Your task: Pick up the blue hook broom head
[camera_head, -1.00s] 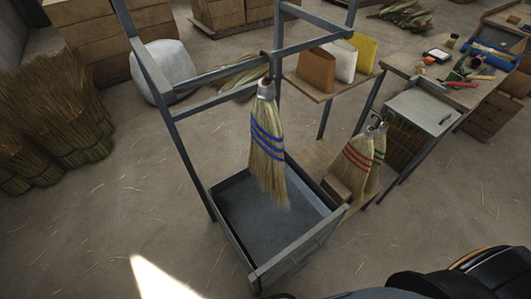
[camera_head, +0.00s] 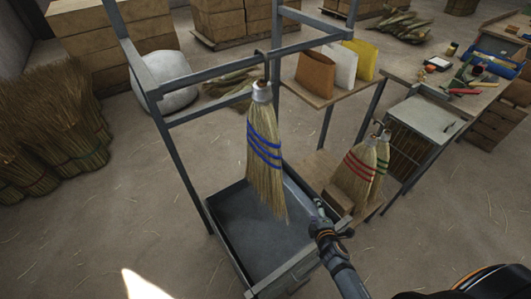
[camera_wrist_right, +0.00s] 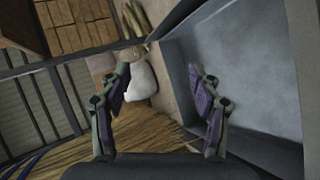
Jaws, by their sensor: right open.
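The blue-banded broom head (camera_head: 263,155) hangs by its metal cap from a bar of the grey frame, bristles down, over the grey tray (camera_head: 240,283). My right gripper (camera_head: 325,212) is to the right of the broom head, near the tray's right edge, apart from it. In the right wrist view the same gripper (camera_wrist_right: 160,75) is open with nothing between its fingers. The broom head's straw (camera_wrist_right: 140,142) lies across the lower left there, with blue bands at the corner. My left gripper is not in view.
The metal frame (camera_head: 165,130) stands around the broom head. A side table (camera_head: 310,95) and a workbench (camera_head: 420,85) with tools stand at the back right.

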